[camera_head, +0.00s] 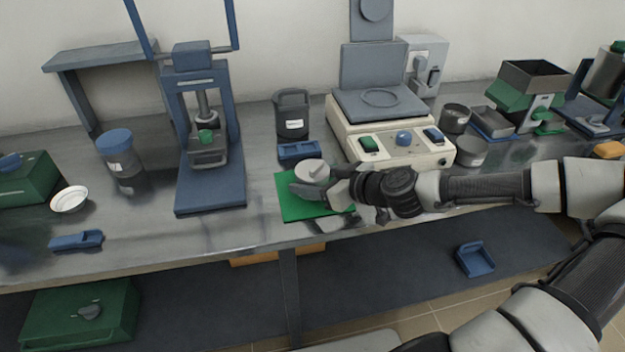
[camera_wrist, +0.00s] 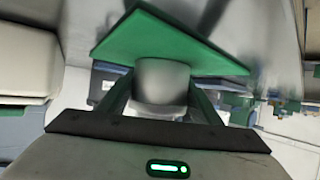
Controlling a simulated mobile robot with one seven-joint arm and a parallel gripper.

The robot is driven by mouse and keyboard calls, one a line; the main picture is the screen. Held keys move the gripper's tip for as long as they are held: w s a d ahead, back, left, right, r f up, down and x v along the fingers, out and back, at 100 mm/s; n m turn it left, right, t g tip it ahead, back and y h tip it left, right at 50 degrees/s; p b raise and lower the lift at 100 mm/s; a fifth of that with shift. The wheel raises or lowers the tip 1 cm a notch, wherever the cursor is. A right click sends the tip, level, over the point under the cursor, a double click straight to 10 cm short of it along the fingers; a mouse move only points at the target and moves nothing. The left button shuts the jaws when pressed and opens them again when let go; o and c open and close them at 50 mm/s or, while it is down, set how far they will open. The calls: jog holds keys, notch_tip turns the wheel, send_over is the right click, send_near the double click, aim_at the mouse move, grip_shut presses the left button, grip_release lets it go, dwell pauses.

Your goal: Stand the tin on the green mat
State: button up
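A pale grey, short round tin (camera_head: 313,169) is at the far part of the green mat (camera_head: 300,209), over it in the head view. My gripper (camera_head: 312,185) reaches in from the right, low over the mat, with its fingers on either side of the tin. In the wrist view the tin (camera_wrist: 163,82) sits between the two fingertips (camera_wrist: 163,90), which appear to touch its sides. The green mat (camera_wrist: 160,40) spreads behind it. I cannot tell whether the tin's base touches the mat; its lower part is hidden by the gripper in the head view.
A small blue tray (camera_head: 299,151) and a dark jar (camera_head: 292,115) stand just behind the mat. A cream furnace base (camera_head: 405,150) is to the right, a blue press (camera_head: 210,190) to the left. The bench's front edge lies close below the mat.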

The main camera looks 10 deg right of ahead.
jog(key=o, duration=0.4)
jog(key=shift+o, duration=0.2)
jog(key=shift+s+d+r+p, duration=0.1)
jog(key=shift+s+r+p, duration=0.05)
jog(key=shift+r+p, duration=0.15)
jog(key=p+v, duration=0.3)
jog(key=v, duration=0.8)
jog(key=shift+s+d, duration=0.1)
jog(key=shift+s, duration=0.2)
jog(key=shift+w, duration=0.1)
